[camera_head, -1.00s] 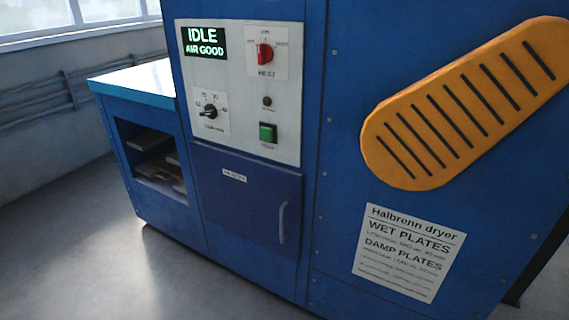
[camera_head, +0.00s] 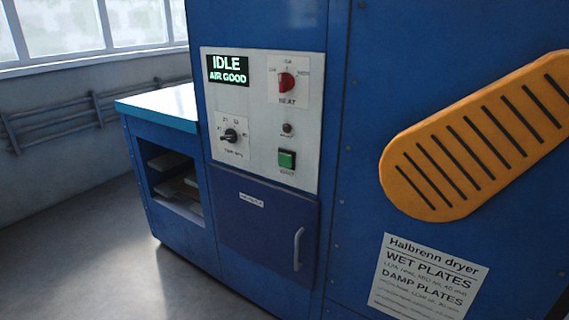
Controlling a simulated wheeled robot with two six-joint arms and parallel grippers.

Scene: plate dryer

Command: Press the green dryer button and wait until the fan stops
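The green dryer button (camera_head: 287,159) is a square button low on the right side of the white control panel (camera_head: 255,160). The display (camera_head: 228,70) at the panel's top left reads "IDLE" and "AIR GOOD". A red heat knob (camera_head: 287,82) is at the panel's top right. A black timer dial (camera_head: 230,135) is at the lower left, and a small dark round part (camera_head: 287,128) is just above the green button. The panel is on the front of the blue dryer (camera_head: 350,190). Neither of my grippers is in view. No fan is visible.
Below the panel is a blue door (camera_head: 262,235) with a vertical handle (camera_head: 298,249). An orange slotted guard (camera_head: 470,140) and a "Halbrenn dryer" notice (camera_head: 428,275) are on the right. A blue side bench (camera_head: 160,108) with an open shelf is at left. The grey floor (camera_head: 90,265) is clear.

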